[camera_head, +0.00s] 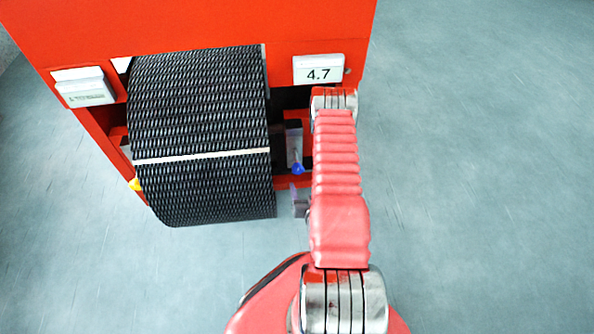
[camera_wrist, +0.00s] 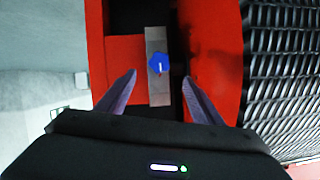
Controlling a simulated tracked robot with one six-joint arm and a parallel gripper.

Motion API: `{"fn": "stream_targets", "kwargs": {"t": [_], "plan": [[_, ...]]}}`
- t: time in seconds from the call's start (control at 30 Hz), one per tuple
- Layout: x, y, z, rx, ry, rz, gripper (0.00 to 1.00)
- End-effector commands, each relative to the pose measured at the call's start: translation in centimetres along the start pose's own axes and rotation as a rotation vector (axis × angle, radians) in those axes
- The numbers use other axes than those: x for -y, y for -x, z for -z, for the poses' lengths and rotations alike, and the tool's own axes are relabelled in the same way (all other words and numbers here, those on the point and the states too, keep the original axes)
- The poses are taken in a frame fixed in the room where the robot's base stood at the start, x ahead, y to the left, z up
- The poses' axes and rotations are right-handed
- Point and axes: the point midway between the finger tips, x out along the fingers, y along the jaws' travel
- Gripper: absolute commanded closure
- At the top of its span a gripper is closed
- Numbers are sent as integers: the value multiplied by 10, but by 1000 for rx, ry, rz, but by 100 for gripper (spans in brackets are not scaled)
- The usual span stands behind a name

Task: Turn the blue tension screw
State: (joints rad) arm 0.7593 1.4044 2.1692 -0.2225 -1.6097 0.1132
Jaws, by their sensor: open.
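The blue tension screw (camera_head: 298,168) shows in the head view on a grey bracket (camera_head: 294,145), just right of the black mesh belt (camera_head: 200,120). In the wrist view the blue screw (camera_wrist: 158,63) has a white mark on its face and sits on the grey bracket (camera_wrist: 157,92). My gripper (camera_wrist: 158,77) is open, with one finger on each side of the screw's line. The fingers look apart from the screw, and nothing is between them. In the head view my gripper (camera_head: 300,196) is partly hidden by my arm.
A red housing (camera_head: 200,22) surrounds the belt, and its red wall (camera_wrist: 217,50) stands close to the right finger. A display reading 4.7 (camera_head: 319,70) is above my arm. A yellow part (camera_head: 135,184) is at the belt's left side. The grey floor is clear.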

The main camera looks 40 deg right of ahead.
Motion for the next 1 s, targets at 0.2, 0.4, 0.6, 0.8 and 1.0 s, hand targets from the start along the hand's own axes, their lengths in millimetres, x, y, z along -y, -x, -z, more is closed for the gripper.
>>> {"fn": "stream_targets", "kwargs": {"t": [0.2,0.4,0.6,0.8,1.0], "plan": [[0,-1,0,1,0,0,40],[0,-10,0,2,1,0,40],[0,-35,0,1,1,0,40],[0,-66,0,1,1,1,40],[0,-96,0,1,1,-1,40]]}}
